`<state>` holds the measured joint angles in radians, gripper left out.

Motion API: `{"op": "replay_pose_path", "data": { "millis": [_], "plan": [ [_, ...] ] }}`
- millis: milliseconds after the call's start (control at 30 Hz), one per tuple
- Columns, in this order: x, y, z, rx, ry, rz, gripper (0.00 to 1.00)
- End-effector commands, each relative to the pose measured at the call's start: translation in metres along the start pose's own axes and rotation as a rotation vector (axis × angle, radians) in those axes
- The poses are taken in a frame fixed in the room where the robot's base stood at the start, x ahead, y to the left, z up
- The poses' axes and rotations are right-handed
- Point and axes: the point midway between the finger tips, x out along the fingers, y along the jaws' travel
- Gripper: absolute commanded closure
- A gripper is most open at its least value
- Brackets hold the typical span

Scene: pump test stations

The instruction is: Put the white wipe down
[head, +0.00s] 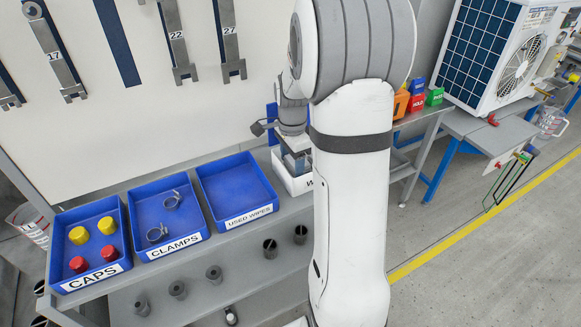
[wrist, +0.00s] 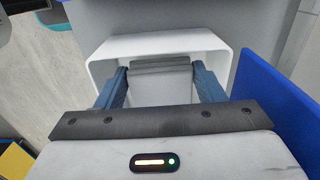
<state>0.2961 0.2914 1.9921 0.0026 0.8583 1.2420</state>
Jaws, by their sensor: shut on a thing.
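My gripper (head: 297,162) is low over a white box (head: 303,184) whose label is mostly hidden behind my arm; only a "W" shows. In the wrist view, my gripper (wrist: 161,78) has its two blue fingers inside the box's white rim (wrist: 218,48). Between them is a pale, greyish-white piece, the white wipe (wrist: 160,91), held by the fingers. I cannot tell whether it touches the box floor. The blue tray labelled USED WIPES (head: 236,188) stands just left of the box and is empty.
Left of that tray are a blue CLAMPS tray (head: 149,205) with two metal clamps and a blue CAPS tray (head: 119,232) with yellow and red caps. Several dark cylinders stand on the shelf below. Red, green and blue boxes (head: 416,99) sit on a bench to the right.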

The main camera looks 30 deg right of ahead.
Motion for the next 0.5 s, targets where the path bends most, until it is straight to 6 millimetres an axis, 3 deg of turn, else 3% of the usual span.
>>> {"op": "replay_pose_path", "data": {
  "millis": [167, 500],
  "plan": [
    [0.024, 0.000, 0.000, -0.001, -0.001, 0.002, 0.59],
    [0.029, 0.000, 0.001, -0.001, 0.000, 0.000, 0.59]
  ]
}}
